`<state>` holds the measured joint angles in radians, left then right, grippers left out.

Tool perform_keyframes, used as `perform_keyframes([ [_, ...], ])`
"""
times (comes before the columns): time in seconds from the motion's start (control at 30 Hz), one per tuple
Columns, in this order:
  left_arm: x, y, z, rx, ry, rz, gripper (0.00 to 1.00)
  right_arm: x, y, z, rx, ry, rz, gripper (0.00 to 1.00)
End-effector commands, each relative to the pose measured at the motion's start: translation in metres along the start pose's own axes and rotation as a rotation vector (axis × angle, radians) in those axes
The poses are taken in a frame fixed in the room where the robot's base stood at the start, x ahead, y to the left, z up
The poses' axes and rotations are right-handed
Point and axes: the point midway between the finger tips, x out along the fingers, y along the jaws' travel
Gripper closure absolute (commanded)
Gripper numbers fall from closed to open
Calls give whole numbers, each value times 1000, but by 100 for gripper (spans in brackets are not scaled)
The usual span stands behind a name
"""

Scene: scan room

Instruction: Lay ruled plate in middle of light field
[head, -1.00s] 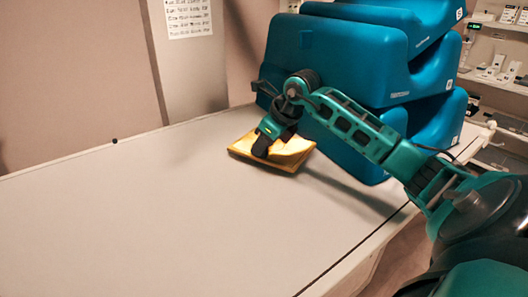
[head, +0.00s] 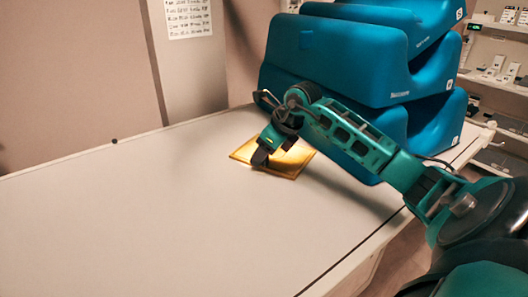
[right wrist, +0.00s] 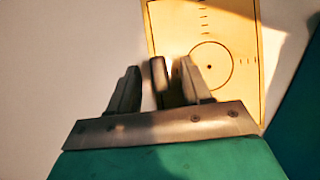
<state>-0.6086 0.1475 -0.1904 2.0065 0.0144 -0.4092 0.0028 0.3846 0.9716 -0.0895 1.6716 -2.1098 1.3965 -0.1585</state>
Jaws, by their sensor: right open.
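The ruled plate (head: 296,164) is a thin yellow square lying on the table in front of the blue cushions. The right wrist view shows its face (right wrist: 180,25), with a circle, a centre dot and rows of tick marks. My right gripper (head: 261,157) is over the plate's near left part and hides some of it. In the wrist view the right gripper (right wrist: 158,90) has its fingers apart beside the plate's lower left; a narrow dark shape between them is unclear. Warm light falls on the plate, but the light field's outline is not clear. My left gripper is not in view.
The pale table (head: 130,215) is bare to the left and in front. A stack of blue moulded cushions (head: 335,60) stands close behind and right of the plate. Shelves with small items (head: 495,65) are at the far right.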

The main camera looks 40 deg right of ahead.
Motion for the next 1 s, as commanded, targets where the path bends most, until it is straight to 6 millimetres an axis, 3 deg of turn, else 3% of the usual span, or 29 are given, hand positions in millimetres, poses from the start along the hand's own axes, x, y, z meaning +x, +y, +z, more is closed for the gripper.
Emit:
perform_keyframes([
  [0.17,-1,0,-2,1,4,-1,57,-16,-1,1,-1,-2,-3,51],
  [0.6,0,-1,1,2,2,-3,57,-102,-1,0,0,1,-4,51],
  [0.8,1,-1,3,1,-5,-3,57,-120,0,1,-1,0,0,51],
  [1.0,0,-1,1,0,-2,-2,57,-122,0,1,-1,0,0,51],
])
